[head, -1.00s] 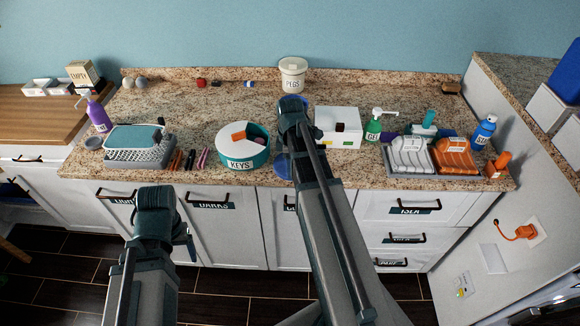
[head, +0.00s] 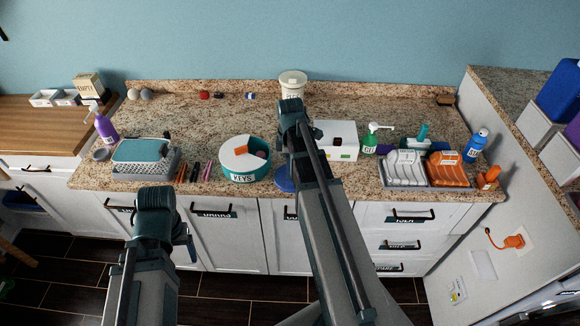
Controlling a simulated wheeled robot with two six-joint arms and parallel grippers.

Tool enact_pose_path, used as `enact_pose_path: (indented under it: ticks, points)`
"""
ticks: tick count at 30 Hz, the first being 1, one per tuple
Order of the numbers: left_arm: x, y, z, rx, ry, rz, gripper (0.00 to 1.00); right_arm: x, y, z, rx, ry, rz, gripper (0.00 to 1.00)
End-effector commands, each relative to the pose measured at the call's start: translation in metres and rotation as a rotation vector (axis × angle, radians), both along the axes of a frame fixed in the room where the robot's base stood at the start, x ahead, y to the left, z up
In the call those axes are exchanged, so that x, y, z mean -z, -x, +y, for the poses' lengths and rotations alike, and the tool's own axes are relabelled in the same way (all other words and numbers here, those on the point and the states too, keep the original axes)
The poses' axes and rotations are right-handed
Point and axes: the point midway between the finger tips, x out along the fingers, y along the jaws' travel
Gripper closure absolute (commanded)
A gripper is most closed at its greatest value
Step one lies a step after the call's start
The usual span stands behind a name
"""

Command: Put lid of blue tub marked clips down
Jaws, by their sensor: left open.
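A blue tub (head: 284,185) stands at the front of the granite counter, mostly hidden behind my right arm. Only a bit of its blue rim or side shows, so I cannot read its marking or tell how its lid stands. My left gripper (head: 189,243) is low at the left, in front of the cabinet doors, well apart from the tub. It is open, and little of it shows behind my left arm. My right arm reaches up across the counter's middle, and its gripper is hidden.
A teal-and-white round tub marked KEYS (head: 246,172) stands just left of the blue tub. A white box (head: 338,132) is to its right, with a white PEGS tub (head: 293,79) behind. A dish rack (head: 402,184) and a grey basket (head: 146,177) flank them.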

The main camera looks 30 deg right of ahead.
Motion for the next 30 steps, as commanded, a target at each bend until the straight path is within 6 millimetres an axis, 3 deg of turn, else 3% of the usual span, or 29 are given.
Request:
enact_pose_path:
  ticks: [1,9,23,26,30]
  points:
    - [-0.016,0.000,0.000,-0.001,0.000,0.000,0.25,-0.016,0.000,0.000,0.000,0.000,0.000,0.51]
    - [-0.051,0.000,0.000,-0.007,0.001,0.000,0.25,-0.051,0.000,0.000,0.000,0.000,0.000,0.51]
    - [-0.056,0.000,0.000,-0.010,0.002,0.000,0.25,-0.056,0.001,0.003,0.003,0.001,0.001,0.51]
    - [-0.056,0.000,0.000,-0.010,0.002,0.000,0.25,-0.056,0.005,0.027,0.037,0.005,0.005,0.51]
    - [-0.056,0.000,0.000,-0.010,0.002,0.000,0.25,-0.056,0.023,0.099,0.168,0.024,0.017,0.51]
